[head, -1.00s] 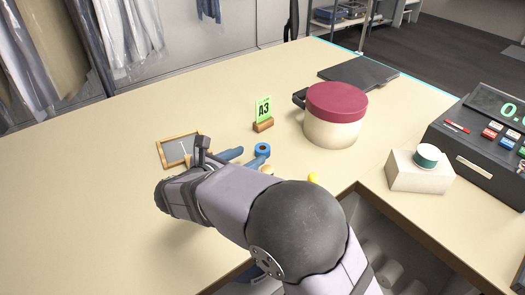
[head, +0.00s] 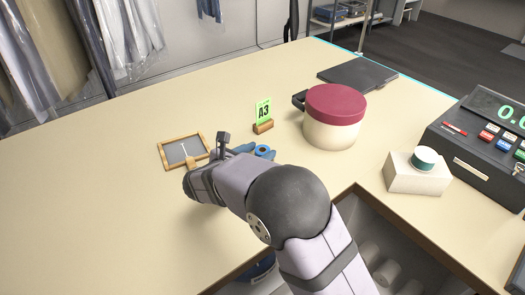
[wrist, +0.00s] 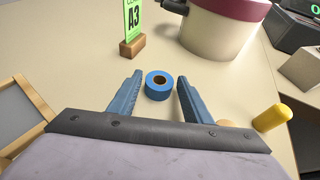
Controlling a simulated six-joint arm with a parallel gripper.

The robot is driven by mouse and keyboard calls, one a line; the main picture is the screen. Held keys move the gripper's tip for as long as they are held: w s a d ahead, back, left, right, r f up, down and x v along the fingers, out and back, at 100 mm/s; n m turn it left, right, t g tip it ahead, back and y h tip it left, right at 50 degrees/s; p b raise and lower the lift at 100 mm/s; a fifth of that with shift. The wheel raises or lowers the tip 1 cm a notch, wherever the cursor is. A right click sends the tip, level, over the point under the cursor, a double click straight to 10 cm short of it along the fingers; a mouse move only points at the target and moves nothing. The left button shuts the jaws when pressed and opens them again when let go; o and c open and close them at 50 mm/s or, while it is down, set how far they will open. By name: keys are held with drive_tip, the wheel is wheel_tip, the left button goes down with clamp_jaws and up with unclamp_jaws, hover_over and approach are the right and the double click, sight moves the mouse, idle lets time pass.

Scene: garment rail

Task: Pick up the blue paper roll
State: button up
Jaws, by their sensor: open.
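The blue paper roll (wrist: 158,86) stands on the counter with its round hole facing up. In the wrist view it sits between and slightly beyond the tips of my gripper's (wrist: 157,88) two blue fingers, which are open with gaps on both sides. In the head view the roll (head: 264,151) shows just past my gripper (head: 243,149), partly hidden by my arm. Nothing is held.
A green A3 card in a wooden block (head: 263,126) stands behind the roll. A large cream tub with a red lid (head: 335,112) is to the right. A framed slate (head: 172,152) lies left. A yellow peg-like object (wrist: 273,117) is right of my fingers.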

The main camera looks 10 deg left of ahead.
sight(259, 154)
drive_tip(key=shift+w+f, duration=0.1)
drive_tip(key=shift+w, duration=0.05)
drive_tip(key=c, duration=0.8)
drive_tip(key=shift+r, duration=0.2)
wheel_tip(259, 154, up, 10)
drive_tip(key=shift+d+f+b, duration=0.1)
drive_tip(key=shift+b, duration=0.2)
